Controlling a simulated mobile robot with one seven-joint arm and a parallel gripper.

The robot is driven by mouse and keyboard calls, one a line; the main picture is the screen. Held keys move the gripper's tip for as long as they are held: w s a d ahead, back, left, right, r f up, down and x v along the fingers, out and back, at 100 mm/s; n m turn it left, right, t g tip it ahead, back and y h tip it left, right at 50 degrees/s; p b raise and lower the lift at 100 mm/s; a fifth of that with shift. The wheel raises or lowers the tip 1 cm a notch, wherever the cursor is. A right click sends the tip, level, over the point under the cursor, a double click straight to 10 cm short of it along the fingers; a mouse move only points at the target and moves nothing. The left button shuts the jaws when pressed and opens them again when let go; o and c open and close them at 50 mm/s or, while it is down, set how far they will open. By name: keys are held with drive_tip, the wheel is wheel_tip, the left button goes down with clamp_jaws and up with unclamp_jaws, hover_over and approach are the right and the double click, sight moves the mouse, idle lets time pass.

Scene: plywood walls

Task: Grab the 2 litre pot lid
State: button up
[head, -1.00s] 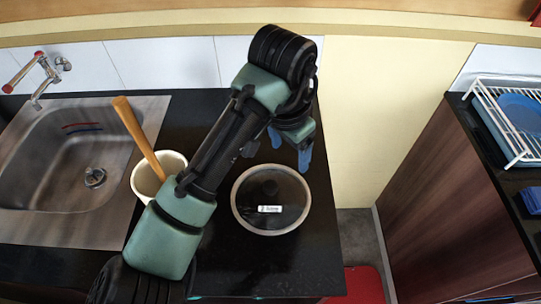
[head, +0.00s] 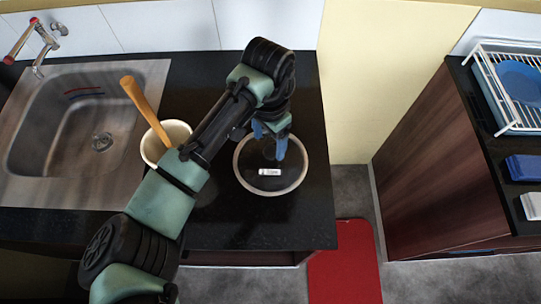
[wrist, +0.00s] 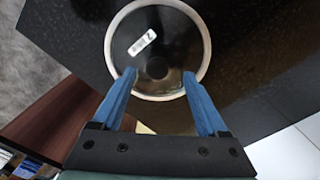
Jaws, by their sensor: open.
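The pot lid (head: 270,181) is a round, dark glass disc with a pale rim and a white label, lying on the black counter. In the wrist view the lid (wrist: 178,35) shows a dark round knob (wrist: 157,67) near its middle. My gripper (head: 269,148) is over the far part of the lid, fingers pointing down. In the wrist view its two blue fingers (wrist: 160,88) are open, one on each side of the knob's line, with nothing between them. I cannot tell how high the fingertips are above the lid.
A white pot (head: 152,149) with a wooden handle (head: 143,104) stands left of the lid, close to my arm. A steel sink (head: 62,150) is further left. A white dish rack (head: 505,95) is on the right-hand counter. A red mat (head: 344,265) lies on the floor.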

sight(270, 150)
wheel_tip(270, 150, down, 4)
drive_tip(key=shift+s+d+f+p, duration=0.1)
drive_tip(key=shift+d+p, duration=0.05)
drive_tip(key=shift+p, duration=0.15)
clamp_jaws()
